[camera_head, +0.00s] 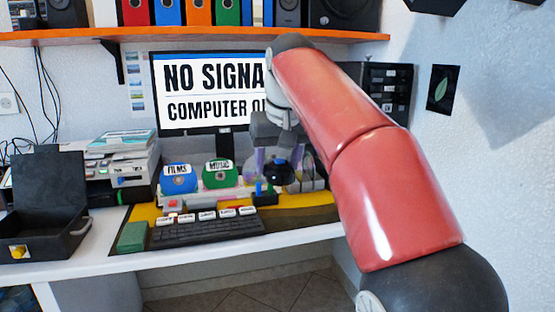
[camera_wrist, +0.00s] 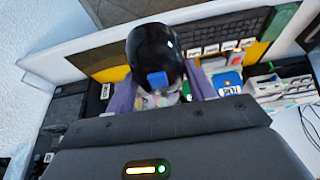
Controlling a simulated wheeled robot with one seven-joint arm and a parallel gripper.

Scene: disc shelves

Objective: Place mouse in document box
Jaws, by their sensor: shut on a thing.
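A glossy black mouse (camera_wrist: 155,50) is between the two purple fingers of my gripper (camera_wrist: 160,98) in the wrist view. My gripper is shut on it. In the head view my gripper (camera_head: 283,165) is in front of the monitor, above the back right of the desk, with the dark mouse (camera_head: 277,173) between its fingers. A blue patch shows at the mouse's near end in the wrist view. An open black box (camera_head: 65,238), likely the document box, stands at the desk's left end with its lid raised.
A black keyboard (camera_head: 207,230) lies on the mat, with a green block (camera_head: 132,237) left of it. Blue (camera_head: 178,179) and green (camera_head: 219,174) labelled discs stand behind. A printer-like stack (camera_head: 122,165) stands between box and monitor (camera_head: 208,90). An orange shelf (camera_head: 200,36) hangs above.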

